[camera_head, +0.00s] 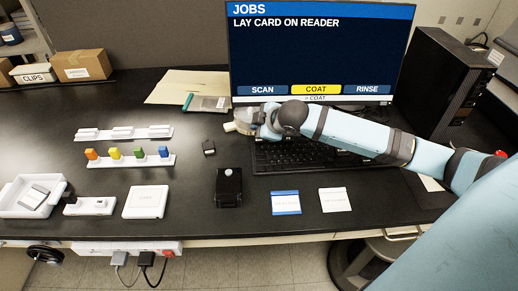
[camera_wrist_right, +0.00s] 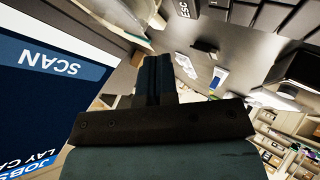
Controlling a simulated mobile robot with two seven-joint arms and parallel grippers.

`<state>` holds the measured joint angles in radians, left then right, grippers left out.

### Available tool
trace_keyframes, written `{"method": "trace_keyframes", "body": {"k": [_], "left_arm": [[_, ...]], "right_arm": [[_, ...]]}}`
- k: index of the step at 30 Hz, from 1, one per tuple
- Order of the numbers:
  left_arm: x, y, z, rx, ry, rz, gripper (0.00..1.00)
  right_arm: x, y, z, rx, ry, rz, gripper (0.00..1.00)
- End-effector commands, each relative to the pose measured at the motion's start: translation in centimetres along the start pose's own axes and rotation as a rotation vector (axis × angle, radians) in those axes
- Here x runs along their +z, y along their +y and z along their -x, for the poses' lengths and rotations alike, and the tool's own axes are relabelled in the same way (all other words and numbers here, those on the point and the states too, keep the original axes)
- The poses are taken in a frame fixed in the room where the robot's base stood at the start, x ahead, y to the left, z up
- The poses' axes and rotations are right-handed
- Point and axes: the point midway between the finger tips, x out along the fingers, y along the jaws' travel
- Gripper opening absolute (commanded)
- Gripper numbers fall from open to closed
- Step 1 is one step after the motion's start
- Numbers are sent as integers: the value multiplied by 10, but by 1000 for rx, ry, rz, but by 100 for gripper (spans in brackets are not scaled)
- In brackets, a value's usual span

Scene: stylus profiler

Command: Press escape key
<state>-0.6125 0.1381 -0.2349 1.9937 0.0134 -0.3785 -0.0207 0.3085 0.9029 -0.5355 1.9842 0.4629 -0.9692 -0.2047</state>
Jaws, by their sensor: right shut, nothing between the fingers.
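The escape key (camera_wrist_right: 185,9), dark with white "Esc" lettering, shows at the top edge of the right wrist view, on the corner of the black keyboard (camera_head: 305,157). In the head view my right arm crosses over the back of the keyboard and hides part of it. My right gripper (camera_head: 260,121) is near the keyboard's back left corner. In the wrist view its fingers (camera_wrist_right: 154,62) are shut together and empty, with the key beyond and a little right of their tips. I cannot tell the exact height gap. My left gripper is not in view.
The monitor (camera_head: 315,60) stands close behind the gripper and reads "LAY CARD ON READER". A black box (camera_head: 229,187) and two cards (camera_head: 285,202) lie in front. A black computer tower (camera_head: 440,80) stands right.

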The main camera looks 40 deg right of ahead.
Motion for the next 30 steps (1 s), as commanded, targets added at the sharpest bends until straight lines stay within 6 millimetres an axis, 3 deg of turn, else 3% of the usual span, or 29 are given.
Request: {"method": "trace_keyframes", "body": {"k": [7,30], "left_arm": [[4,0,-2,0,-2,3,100],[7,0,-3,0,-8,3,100]], "right_arm": [[12,-12,-17,0,-1,-1,0],[12,-12,-18,0,0,-1,0]]}}
